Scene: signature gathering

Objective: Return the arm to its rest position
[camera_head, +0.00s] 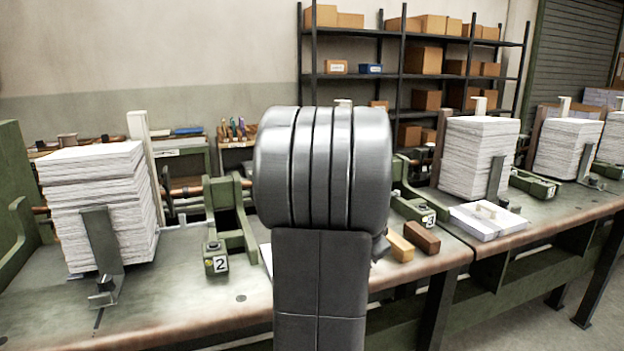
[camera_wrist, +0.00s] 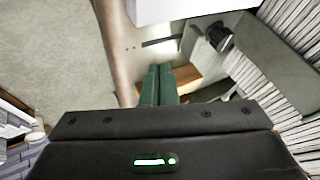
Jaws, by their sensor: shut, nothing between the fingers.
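My gripper (camera_wrist: 159,70) shows in the wrist view as two dark green fingers pressed together, with nothing between them. They point over the workbench, close to its edge in the picture. A brown wooden block (camera_wrist: 186,74) shows partly behind the fingertips; I cannot tell the distance between them. In the head view my raised grey arm (camera_head: 320,240) fills the middle, and the gripper is hidden behind it.
The bench (camera_head: 190,290) carries a tall paper stack (camera_head: 100,205) at left and another stack (camera_head: 478,155) at right. Light (camera_head: 400,248) and dark (camera_head: 421,238) wooden blocks lie right of my arm. A white tray (camera_head: 488,232) sits farther right. Floor (camera_head: 545,320) is clear in front.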

